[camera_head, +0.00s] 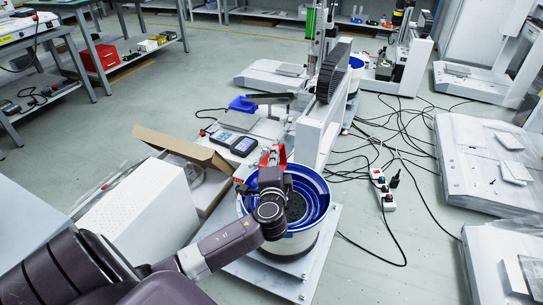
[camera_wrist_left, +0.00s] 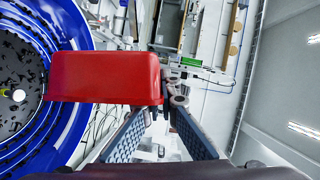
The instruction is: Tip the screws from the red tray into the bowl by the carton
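The red tray (camera_wrist_left: 105,78) shows large in the left wrist view, its side towards the camera; its inside is hidden. My left gripper (camera_wrist_left: 162,106) has its fingertips close together at the tray's edge and appears shut on it. In the head view my left gripper (camera_head: 273,172) and a bit of the red tray (camera_head: 277,154) are over the far rim of the blue-lined white bowl (camera_head: 303,247). Many small dark pieces lie in the bowl (camera_wrist_left: 52,28) in the wrist view. An open cardboard carton (camera_head: 183,148) stands left of the bowl. My right gripper is out of view.
A white box (camera_head: 140,212) stands left of the bowl, near my arm. A white gantry post (camera_head: 315,130) rises behind the bowl. A handheld device (camera_head: 243,146) lies behind it. A power strip (camera_head: 382,188) and cables lie on the floor to the right.

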